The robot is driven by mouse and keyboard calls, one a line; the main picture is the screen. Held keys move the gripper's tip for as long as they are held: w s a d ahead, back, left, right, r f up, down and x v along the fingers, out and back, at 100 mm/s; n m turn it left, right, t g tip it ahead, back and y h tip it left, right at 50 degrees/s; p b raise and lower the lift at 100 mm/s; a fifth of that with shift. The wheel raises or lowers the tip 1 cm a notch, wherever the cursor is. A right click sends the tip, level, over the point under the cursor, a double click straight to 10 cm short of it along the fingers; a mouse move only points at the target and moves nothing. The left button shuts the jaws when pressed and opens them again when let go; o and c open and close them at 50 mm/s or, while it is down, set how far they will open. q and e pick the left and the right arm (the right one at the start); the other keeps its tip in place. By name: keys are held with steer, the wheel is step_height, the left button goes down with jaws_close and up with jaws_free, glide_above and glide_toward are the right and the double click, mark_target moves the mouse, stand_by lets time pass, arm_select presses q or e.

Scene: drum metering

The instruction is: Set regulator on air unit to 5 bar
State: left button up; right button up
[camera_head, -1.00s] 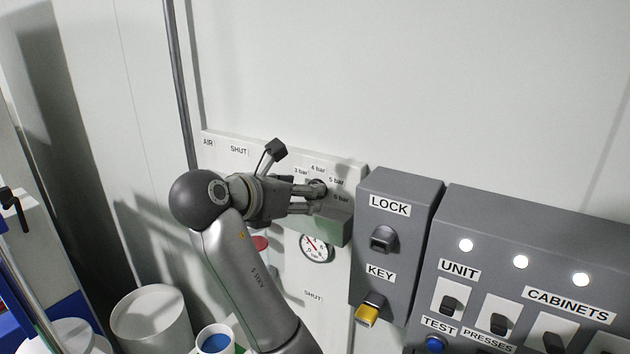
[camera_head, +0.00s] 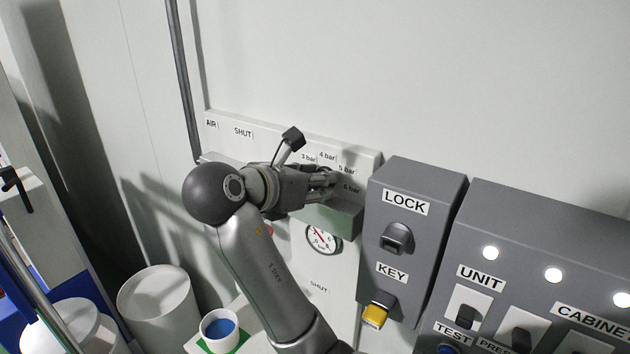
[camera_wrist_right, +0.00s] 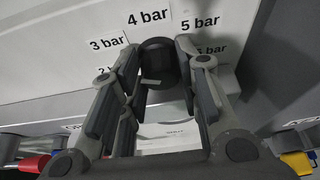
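The air unit is a pale panel (camera_head: 282,134) on the wall, marked AIR, with bar labels in an arc. Its regulator knob (camera_wrist_right: 158,62) is dark and round, below the 4 bar label (camera_wrist_right: 148,18) in the right wrist view. The fingers partly hide the knob and some lower labels. The pressure gauge (camera_head: 322,238) below has a red needle; its reading is too small to tell. My left gripper is not in view.
A grey LOCK/KEY box (camera_head: 425,190) stands close to the right of the air unit. A grey switch panel (camera_head: 560,240) is farther right. A lever with a dark block end (camera_head: 292,138) rises behind my gripper. White containers (camera_head: 155,305) stand at lower left.

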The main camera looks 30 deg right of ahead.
steer(key=c, duration=0.4)
steer(key=shift+o, duration=0.2)
steer(key=shift+s+d+m+t+y, duration=0.1)
steer(key=shift+m+t+y, duration=0.2)
steer(key=shift+m+t, duration=0.55)
steer(key=o, duration=1)
steer(key=shift+d, duration=0.1)
steer(key=v, duration=0.7)
steer(key=shift+a+r, duration=0.1)
steer(key=shift+a, duration=0.15)
